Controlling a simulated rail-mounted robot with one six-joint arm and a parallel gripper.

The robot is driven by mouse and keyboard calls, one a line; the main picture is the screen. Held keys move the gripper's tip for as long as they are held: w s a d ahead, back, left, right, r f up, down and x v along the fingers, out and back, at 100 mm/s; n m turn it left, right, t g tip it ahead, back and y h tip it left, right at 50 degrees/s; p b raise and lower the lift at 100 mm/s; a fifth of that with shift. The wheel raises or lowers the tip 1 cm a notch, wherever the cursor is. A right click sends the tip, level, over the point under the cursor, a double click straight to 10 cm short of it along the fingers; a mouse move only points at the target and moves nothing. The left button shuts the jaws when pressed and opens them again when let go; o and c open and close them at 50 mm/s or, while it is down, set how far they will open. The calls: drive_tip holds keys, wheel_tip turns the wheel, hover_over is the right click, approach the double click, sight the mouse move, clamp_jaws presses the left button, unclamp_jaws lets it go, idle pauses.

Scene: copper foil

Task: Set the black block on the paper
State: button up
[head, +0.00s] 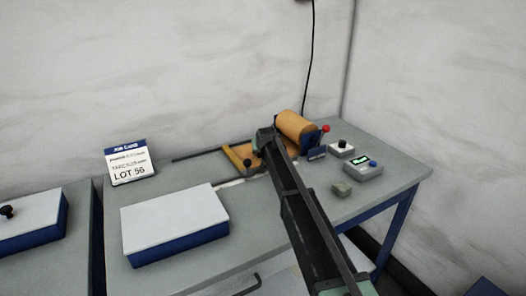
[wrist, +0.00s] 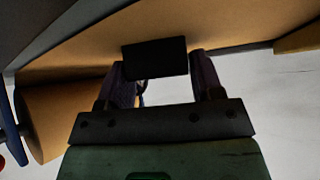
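The black block (wrist: 155,58) shows in the wrist view as a dark rectangle between the fingertips of my gripper (wrist: 157,72). The fingers stand at its two sides and appear to hold it. The tan paper (wrist: 235,35) spreads behind the block in the wrist view. My arm hides part of the paper and the block there. I cannot tell whether the block touches the paper.
A blue stand (head: 317,153), a button box (head: 341,149), a grey display box (head: 362,171) and a small greenish block (head: 342,189) are at right. A white-topped blue box (head: 175,225) and a job card (head: 130,162) are at left.

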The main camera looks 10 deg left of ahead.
drive_tip(key=shift+o, duration=1.3)
drive_tip(key=shift+r, duration=0.15)
drive_tip(key=p+v, duration=0.9)
drive_tip(key=v, duration=0.3)
drive_tip(key=s+d+f+g, duration=0.1)
drive_tip(key=s+d, duration=0.4)
drive_tip(key=s, duration=0.1)
drive_tip(key=s+d+f+m+g+h, duration=0.1)
drive_tip(key=s+d, duration=0.5)
drive_tip(key=s, duration=0.1)
drive_tip(key=s+d+f+g, duration=0.1)
drive_tip(key=s+d+g, duration=0.1)
drive_tip(key=s+d, duration=0.4)
drive_tip(key=shift+s+d+f+h, duration=0.1)
drive_tip(key=shift+s+f+h, duration=0.25)
drive_tip(key=shift+s, duration=0.4)
drive_tip(key=s+d+g, duration=0.2)
drive_tip(key=s+d, duration=0.2)
drive_tip(key=s, duration=0.6)
drive_tip(key=s+d+f+m+g, duration=0.1)
drive_tip(key=s+d, duration=0.4)
drive_tip(key=s, duration=0.6)
drive_tip(key=shift+s+f+g, duration=0.2)
drive_tip(key=shift+s+g, duration=0.15)
drive_tip(key=shift+g, duration=0.55)
